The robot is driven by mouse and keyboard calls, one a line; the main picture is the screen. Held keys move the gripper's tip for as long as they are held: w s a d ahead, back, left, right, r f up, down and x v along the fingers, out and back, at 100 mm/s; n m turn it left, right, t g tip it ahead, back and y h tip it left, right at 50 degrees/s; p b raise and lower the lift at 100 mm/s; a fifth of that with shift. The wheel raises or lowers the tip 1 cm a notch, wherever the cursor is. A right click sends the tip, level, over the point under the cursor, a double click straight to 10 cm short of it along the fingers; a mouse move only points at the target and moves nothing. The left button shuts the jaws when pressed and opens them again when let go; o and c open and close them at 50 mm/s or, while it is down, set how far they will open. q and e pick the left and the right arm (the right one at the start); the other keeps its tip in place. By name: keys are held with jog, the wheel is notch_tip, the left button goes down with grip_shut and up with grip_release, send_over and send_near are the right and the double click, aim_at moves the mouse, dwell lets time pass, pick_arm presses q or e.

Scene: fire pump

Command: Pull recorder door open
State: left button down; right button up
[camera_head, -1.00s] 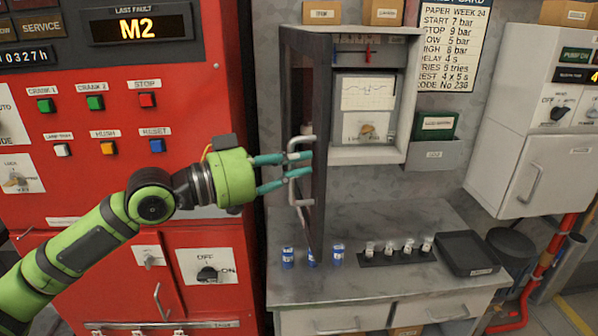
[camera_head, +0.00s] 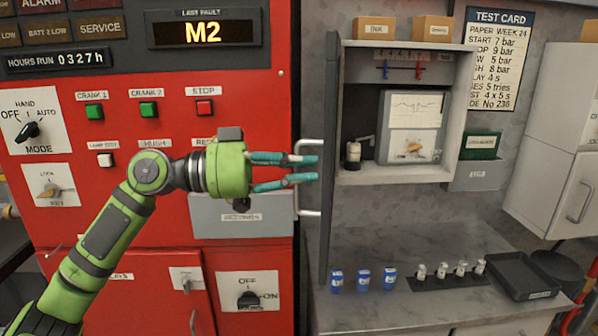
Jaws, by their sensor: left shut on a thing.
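The recorder cabinet (camera_head: 402,176) hangs on the grey wall above the bench, with the paper-chart recorder (camera_head: 411,125) showing inside. Its dark door (camera_head: 329,225) stands open on the left side, seen nearly edge-on, with the cabinet's front uncovered. A light metal bar handle (camera_head: 309,212) sticks out to the left of the door. My left gripper (camera_head: 304,169) reaches in from the left with teal fingers shut on the handle; the exact contact is partly hidden by the fingers. My right gripper is out of view.
The red pump control panel (camera_head: 245,130) stands close behind my left arm. The bench's middle is clear.

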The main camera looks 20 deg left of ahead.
pick_arm(q)
jog(key=shift+d+f, duration=0.2)
jog(key=shift+f, duration=0.1)
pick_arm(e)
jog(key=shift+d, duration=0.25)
pick_arm(q)
jog(key=c, duration=1.5)
grip_release()
jog(key=shift+o, duration=0.2)
jog(key=shift+r, duration=0.15)
jog(key=shift+a, duration=0.15)
jog(key=v, duration=1.2)
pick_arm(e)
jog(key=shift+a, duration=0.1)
